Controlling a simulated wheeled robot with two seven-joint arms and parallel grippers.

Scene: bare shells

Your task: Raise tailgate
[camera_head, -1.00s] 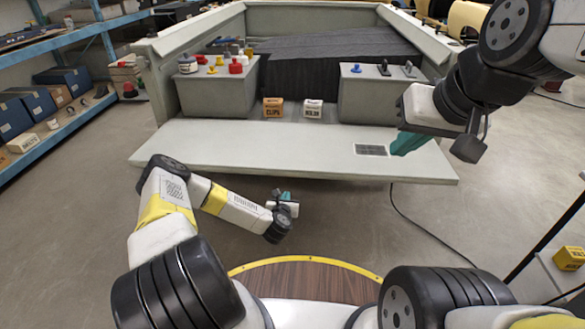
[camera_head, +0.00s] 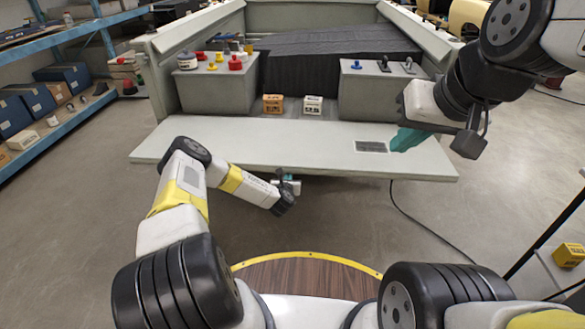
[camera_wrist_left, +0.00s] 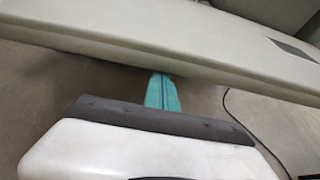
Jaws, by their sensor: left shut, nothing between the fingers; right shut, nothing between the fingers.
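The tailgate (camera_head: 250,152) is a pale grey panel folded down flat at the open rear of the truck bed shell (camera_head: 160,75). My left gripper (camera_head: 279,174) is shut and empty, just under the tailgate's near edge, which hides part of it. In the left wrist view its teal fingers (camera_wrist_left: 161,92) point at the tailgate's edge (camera_wrist_left: 150,60), with their tips at or just beneath the lower side; I cannot tell if they touch. My right gripper (camera_head: 408,139) is shut and empty above the tailgate's right part, near the dark grille (camera_head: 371,147).
Blue shelving (camera_head: 70,115) stands left. The tailgate's top is clear.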

